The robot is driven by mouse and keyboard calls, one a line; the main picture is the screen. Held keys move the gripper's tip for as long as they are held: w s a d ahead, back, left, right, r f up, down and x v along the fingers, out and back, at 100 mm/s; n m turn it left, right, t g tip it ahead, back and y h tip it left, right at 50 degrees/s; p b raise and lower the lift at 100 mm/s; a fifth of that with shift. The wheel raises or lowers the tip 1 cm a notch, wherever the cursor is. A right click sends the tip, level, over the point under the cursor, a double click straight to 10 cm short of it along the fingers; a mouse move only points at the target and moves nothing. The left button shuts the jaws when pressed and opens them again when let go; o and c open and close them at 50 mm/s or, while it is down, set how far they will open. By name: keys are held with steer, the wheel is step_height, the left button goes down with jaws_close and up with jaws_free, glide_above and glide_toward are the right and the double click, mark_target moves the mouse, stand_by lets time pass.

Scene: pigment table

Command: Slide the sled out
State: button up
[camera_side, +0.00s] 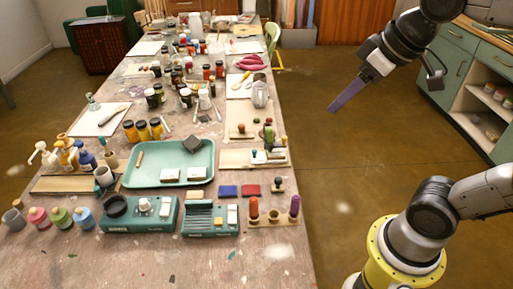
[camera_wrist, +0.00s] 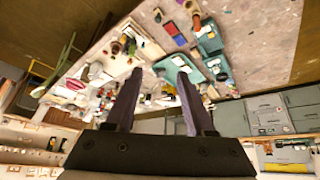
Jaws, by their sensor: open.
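My gripper (camera_side: 336,107) is up in the air to the right of the table, well away from everything on it. In the wrist view its two purple fingers (camera_wrist: 160,74) stand apart with nothing between them. I cannot tell for sure which thing is the sled. Candidates are the teal device with a ribbed top (camera_side: 211,219) at the table's near right and the teal device with a black ring and white knob (camera_side: 140,213) to its left. A wooden board with a small white block (camera_side: 253,158) lies behind them near the right edge.
A teal tray (camera_side: 131,179) holds two pale blocks and a dark block. Blue (camera_side: 228,191) and red (camera_side: 251,190) pads and a rack of coloured handles (camera_side: 274,222) are nearby. Jars and bottles crowd the back. The near end of the table (camera_side: 150,263) is clear.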

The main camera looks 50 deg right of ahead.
steer(key=w+d+r+g, duration=0.1)
steer(key=w+r, duration=0.1)
steer(key=w, duration=0.8)
steer(key=g, duration=0.5)
glide_above(254, 150)
step_height(254, 150, down, 22)
steer(key=shift+m, duration=0.3)
step_height(254, 150, down, 14)
steer(key=shift+d+r, duration=0.1)
jaws_close()
steer(key=shift+r, duration=0.1)
